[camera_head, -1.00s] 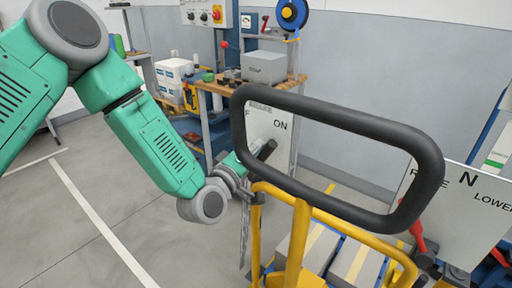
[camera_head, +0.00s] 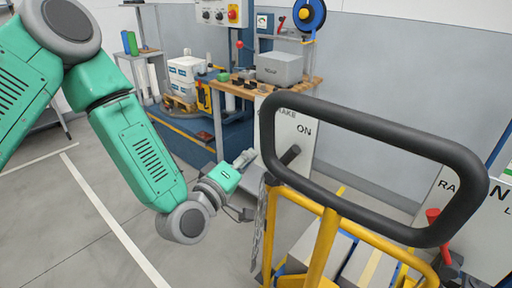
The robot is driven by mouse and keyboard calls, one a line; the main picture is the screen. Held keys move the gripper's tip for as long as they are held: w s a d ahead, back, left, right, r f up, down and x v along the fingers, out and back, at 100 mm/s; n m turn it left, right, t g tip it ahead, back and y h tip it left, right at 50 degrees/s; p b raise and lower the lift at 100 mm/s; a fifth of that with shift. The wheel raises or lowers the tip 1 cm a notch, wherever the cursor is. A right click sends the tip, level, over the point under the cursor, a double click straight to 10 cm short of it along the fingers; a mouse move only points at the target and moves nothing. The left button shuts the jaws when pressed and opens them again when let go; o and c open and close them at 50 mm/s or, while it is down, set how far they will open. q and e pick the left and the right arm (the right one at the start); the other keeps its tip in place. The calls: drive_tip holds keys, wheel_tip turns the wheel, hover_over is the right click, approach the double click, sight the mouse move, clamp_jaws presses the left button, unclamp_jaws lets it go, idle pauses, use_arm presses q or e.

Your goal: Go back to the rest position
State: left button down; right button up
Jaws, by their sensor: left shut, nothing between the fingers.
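My left arm, teal and grey, comes in from the left. Its gripper (camera_head: 246,158) is shut and empty, in the air left of the white panel (camera_head: 308,150) marked "ON". A black lever (camera_head: 289,155) sticks out of that panel, with a visible gap in the picture between it and the gripper. The panel belongs to a yellow-framed cart (camera_head: 325,240) with a large black loop handle (camera_head: 375,128). A red lever (camera_head: 436,222) stands beside a second white panel (camera_head: 470,215) at the right. My right gripper is out of view.
A wooden-topped workbench (camera_head: 243,92) with a grey box (camera_head: 280,68) stands behind. White boxes (camera_head: 187,69) on a pallet are left of it. A grey wall (camera_head: 400,90) closes the back. The floor (camera_head: 60,225) at the lower left is clear.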

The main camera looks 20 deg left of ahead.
use_arm(q)
drive_tip(key=s+d+f+m+g, duration=0.1)
drive_tip(key=s+f+m+g, duration=0.3)
drive_tip(key=f, duration=0.4)
drive_tip(key=s+d+f+m+g, duration=0.2)
drive_tip(key=s+f+g, duration=0.3)
drive_tip(key=f, duration=0.4)
drive_tip(key=s+a+f+m+g+y, duration=0.1)
drive_tip(key=s+a+f+g, duration=0.2)
drive_tip(key=s, duration=0.4)
drive_tip(key=s+a+f+m+g+y, duration=0.1)
drive_tip(key=s+a+f+m+g, duration=0.1)
drive_tip(key=s+f, duration=0.3)
drive_tip(key=s+a+f+m+g+y, duration=0.2)
drive_tip(key=s+a+f+g, duration=0.1)
drive_tip(key=s, duration=0.8)
drive_tip(key=shift+a+f+g, duration=0.4)
drive_tip(key=shift+a+f, duration=0.3)
drive_tip(key=shift+f, duration=0.1)
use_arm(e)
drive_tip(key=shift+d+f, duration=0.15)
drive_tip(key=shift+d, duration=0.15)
use_arm(q)
drive_tip(key=shift+s+d+r, duration=0.1)
drive_tip(key=shift+s+d, duration=0.05)
drive_tip(key=shift+d, duration=0.2)
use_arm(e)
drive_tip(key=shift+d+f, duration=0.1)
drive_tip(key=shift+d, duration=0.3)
